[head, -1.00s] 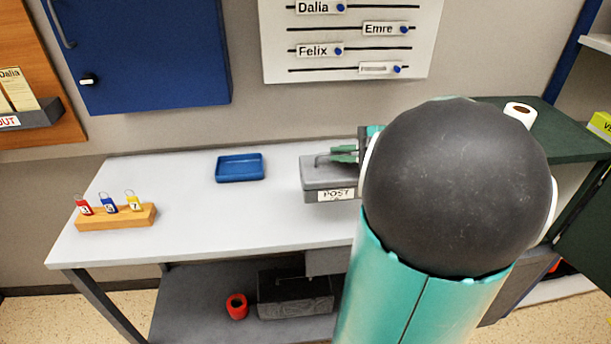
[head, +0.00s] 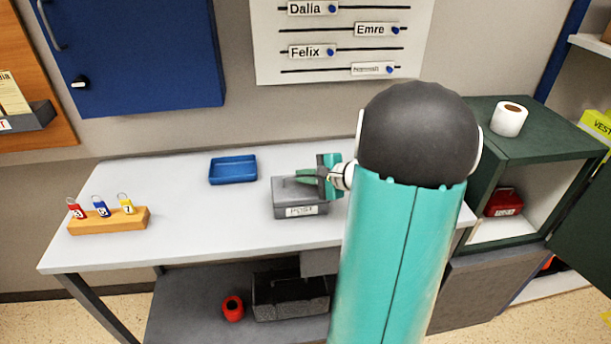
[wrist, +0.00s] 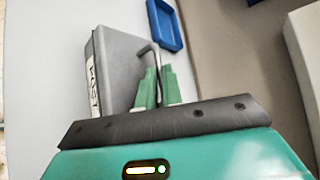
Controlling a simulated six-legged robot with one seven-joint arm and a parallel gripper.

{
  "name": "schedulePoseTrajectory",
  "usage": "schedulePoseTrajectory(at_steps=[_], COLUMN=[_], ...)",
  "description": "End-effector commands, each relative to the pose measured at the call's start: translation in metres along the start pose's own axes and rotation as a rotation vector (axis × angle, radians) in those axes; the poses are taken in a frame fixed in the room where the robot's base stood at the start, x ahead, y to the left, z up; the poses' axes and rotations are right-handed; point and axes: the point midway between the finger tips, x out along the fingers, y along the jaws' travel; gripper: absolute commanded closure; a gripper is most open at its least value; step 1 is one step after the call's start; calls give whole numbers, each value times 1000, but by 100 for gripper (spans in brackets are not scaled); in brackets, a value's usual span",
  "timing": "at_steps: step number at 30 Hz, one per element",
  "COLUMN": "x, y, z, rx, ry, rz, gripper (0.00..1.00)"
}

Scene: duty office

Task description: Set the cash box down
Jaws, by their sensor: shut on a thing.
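The grey cash box (head: 285,196) has a white label reading POST on its front and a thin grey handle on its lid. It is level, at the right part of the white tabletop (head: 180,235). I cannot tell whether its base touches the top or hangs just above it. My gripper (head: 307,176) comes from the right, with its green fingers shut on the handle. The wrist view shows the box (wrist: 120,65) and the fingers of my gripper (wrist: 157,80) at the handle. My arm hides the right end of the table.
A blue tray (head: 233,170) lies left of and behind the box. A wooden rack (head: 110,220) with tagged padlocks stands at the far left. A green cabinet (head: 540,135), open, holds a red box (head: 503,202). The tabletop between rack and box is clear.

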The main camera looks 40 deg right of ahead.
Motion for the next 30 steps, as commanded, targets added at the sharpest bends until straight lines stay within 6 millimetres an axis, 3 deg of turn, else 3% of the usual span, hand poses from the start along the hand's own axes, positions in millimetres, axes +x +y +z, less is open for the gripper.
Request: schedulePoseTrajectory(at_steps=[9, 10, 13, 23, 30], x=[1, 1, 1, -1, -34], y=[0, 2, 2, -1, -1], z=[0, -1, -1, 0, 0], rx=[-1, 0, 0, -1, -1], ry=[-1, 0, 0, 0, 4], rz=[-3, 0, 0, -1, -3], gripper=[100, 88, 70, 70, 70])
